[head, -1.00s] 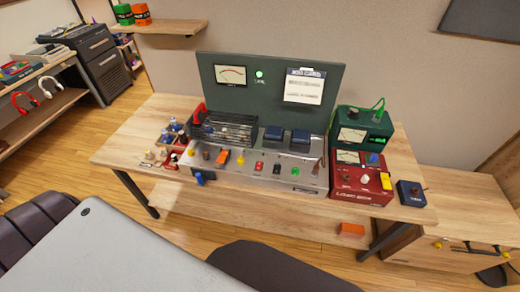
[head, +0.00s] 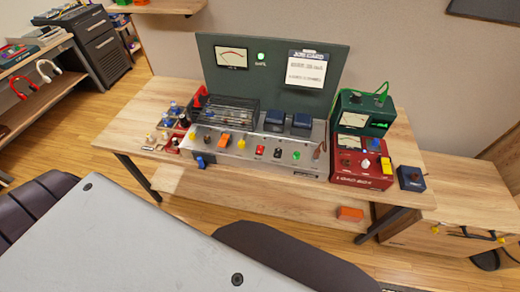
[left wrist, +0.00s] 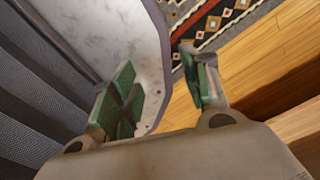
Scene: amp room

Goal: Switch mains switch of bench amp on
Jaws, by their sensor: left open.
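The bench amp (head: 250,164) sits on the wooden bench, a grey chassis with a green upright back panel (head: 272,70) carrying a meter, a lit green lamp and a white card. Its sloped front has yellow, orange, red, black and green controls. A blue lever-like part (head: 201,161) is at its left front. I cannot tell which control is the mains switch or its position. My left gripper (left wrist: 160,88) shows only in the left wrist view, with its green-padded fingers apart and nothing clearly held. It is away from the amp. My right gripper is not in view.
A red box (head: 358,166), a green metered unit (head: 366,108) and a small dark blue box (head: 411,179) stand right of the amp. Small parts (head: 165,138) lie to its left. An orange block (head: 350,214) is on the lower shelf. A dark chair-like shape (head: 285,255) is in front.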

